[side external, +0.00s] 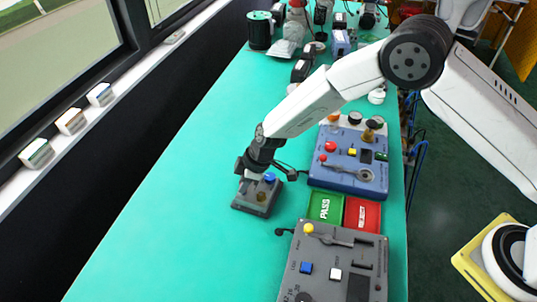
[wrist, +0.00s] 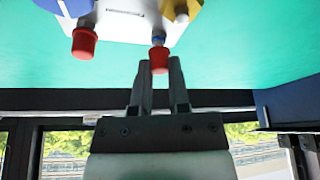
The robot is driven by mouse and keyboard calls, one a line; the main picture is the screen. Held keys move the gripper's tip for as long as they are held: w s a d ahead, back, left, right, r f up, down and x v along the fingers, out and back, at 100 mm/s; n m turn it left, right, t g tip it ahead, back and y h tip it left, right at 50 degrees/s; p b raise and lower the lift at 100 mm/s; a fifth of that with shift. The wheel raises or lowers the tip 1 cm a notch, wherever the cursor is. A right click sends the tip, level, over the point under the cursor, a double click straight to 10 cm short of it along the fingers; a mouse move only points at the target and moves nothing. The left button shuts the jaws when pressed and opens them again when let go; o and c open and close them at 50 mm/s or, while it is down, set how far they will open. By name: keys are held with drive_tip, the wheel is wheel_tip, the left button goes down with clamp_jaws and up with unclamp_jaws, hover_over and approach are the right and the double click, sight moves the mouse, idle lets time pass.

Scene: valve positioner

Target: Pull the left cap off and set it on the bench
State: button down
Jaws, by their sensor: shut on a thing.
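The valve positioner (side external: 257,197) sits on the teal bench as a small grey block with a blue knob. Its pale body (wrist: 128,22) fills the top of the wrist view, with blue and yellow parts. My gripper (side external: 247,171) is low at its far-left side. In the wrist view, my gripper (wrist: 159,70) is shut on a red cap (wrist: 159,61). A bluish stub shows between this cap and the body; I cannot tell whether they still touch. A second red cap (wrist: 85,43) sits on the body to the left, clear of the fingers. The side view hides both caps.
A green PASS tray (side external: 324,207) and a red REJECT tray (side external: 362,214) lie right of the positioner. A blue panel (side external: 345,180) and a grey panel (side external: 330,262) flank them. Bench to the left and front-left is clear.

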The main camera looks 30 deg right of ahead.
drive_tip(key=shift+r, duration=0.75)
idle(0.8)
drive_tip(key=shift+r, duration=1.8)
drive_tip(key=shift+s+d, duration=0.1)
drive_tip(key=s+d+n+g, duration=0.1)
drive_tip(key=s+d+n, duration=0.2)
drive_tip(key=s, duration=0.4)
drive_tip(key=s+d+r+n+g, duration=0.1)
drive_tip(key=s+d+n, duration=0.2)
drive_tip(key=s+d, duration=0.2)
drive_tip(key=s+d+r+n+g, duration=0.1)
drive_tip(key=s+d+n, duration=0.3)
drive_tip(key=s, duration=0.5)
drive_tip(key=shift+s+d+r+g, duration=0.25)
drive_tip(key=shift+s+g, duration=0.15)
drive_tip(key=shift+g, duration=0.1)
drive_tip(key=shift+f, duration=0.1)
